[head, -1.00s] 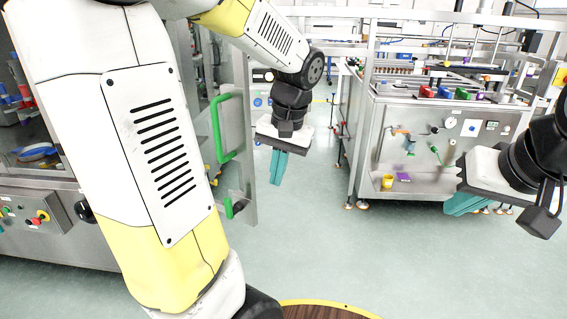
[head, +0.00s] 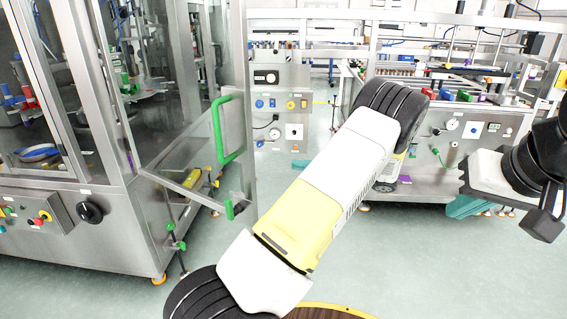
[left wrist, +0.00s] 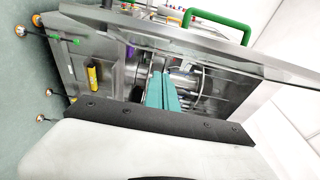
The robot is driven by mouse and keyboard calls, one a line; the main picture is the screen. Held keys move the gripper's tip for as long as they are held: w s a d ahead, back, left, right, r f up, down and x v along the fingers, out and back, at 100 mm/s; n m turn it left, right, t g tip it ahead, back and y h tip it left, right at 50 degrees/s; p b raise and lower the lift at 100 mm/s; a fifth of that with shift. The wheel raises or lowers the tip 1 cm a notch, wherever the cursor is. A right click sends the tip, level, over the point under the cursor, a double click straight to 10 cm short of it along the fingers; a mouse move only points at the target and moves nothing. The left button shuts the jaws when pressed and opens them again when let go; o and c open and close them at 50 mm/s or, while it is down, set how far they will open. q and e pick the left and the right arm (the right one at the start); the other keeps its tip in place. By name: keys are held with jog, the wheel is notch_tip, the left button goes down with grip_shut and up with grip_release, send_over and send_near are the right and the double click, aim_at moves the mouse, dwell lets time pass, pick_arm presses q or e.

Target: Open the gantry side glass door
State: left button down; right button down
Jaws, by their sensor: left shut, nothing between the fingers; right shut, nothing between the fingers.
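The glass door (head: 246,100) has a metal frame and a green bar handle (head: 217,128). It stands swung out from the side of the machine cabinet (head: 90,225), with a gap behind it. My left gripper (left wrist: 161,82) is shut and empty in the left wrist view, its teal fingers together and pointing toward the cabinet. The door's edge and green handle (left wrist: 218,19) run across the top of that view, apart from the fingers. In the head view my left arm hides most of this gripper; only a bit of teal shows. My right gripper (head: 464,207) is shut and empty at the right.
A yellow cylinder (head: 191,177) shows at the cabinet's side. A control panel (head: 278,105) stands behind the door. A steel workbench (head: 440,135) stands at the back right. Open green floor lies in front of the cabinet.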

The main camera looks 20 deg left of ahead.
pick_arm(q)
jog(key=s+a, duration=0.4)
jog(key=a, duration=0.6)
jog(key=shift+s+a, duration=0.15)
jog(key=shift+a, duration=0.2)
